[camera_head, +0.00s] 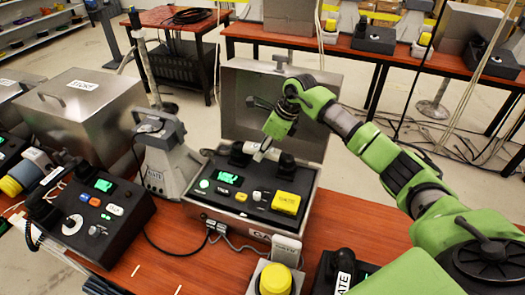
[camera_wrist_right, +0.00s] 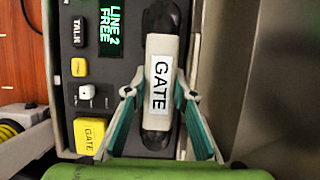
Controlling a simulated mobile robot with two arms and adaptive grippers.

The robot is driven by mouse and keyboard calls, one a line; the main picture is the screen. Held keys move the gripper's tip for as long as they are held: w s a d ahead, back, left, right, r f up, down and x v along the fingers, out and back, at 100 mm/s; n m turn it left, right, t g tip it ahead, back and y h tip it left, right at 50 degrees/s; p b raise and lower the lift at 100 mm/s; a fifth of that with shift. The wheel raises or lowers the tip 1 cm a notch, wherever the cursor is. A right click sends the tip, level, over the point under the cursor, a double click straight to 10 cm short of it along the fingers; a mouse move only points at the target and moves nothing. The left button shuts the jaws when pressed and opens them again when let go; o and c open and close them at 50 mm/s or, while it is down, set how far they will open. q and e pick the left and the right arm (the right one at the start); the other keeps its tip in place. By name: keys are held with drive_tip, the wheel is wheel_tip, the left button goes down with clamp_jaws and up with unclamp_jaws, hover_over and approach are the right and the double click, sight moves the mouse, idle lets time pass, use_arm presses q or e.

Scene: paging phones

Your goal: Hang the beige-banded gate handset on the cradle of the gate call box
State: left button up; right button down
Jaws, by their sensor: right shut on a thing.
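The gate call box (camera_head: 240,212) is an open metal case with a dark panel, a green display (camera_head: 230,179) and a yellow GATE plate (camera_head: 285,202); the plate also shows in the wrist view (camera_wrist_right: 90,135). The beige-banded gate handset (camera_wrist_right: 160,50) has black ends and a GATE label and lies lengthwise along the panel's back side; it also shows in the head view (camera_head: 265,151). My right gripper (camera_head: 265,147) is shut on its beige middle from above. The cradle is hidden under the handset, and I cannot tell whether they touch. My left gripper is not in view.
The raised metal lid (camera_head: 275,105) stands close behind my right gripper. A grey horn-shaped unit (camera_head: 163,155) and another phone console (camera_head: 95,210) stand to the left. A yellow-capped device (camera_head: 275,278) is in front. A closed metal STORE box (camera_head: 80,110) sits at the back left.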

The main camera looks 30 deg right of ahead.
drive_tip(key=shift+f, duration=0.1)
drive_tip(key=c, duration=1.7)
unclamp_jaws()
drive_tip(key=b+v, duration=0.1)
drive_tip(key=v, duration=1.1)
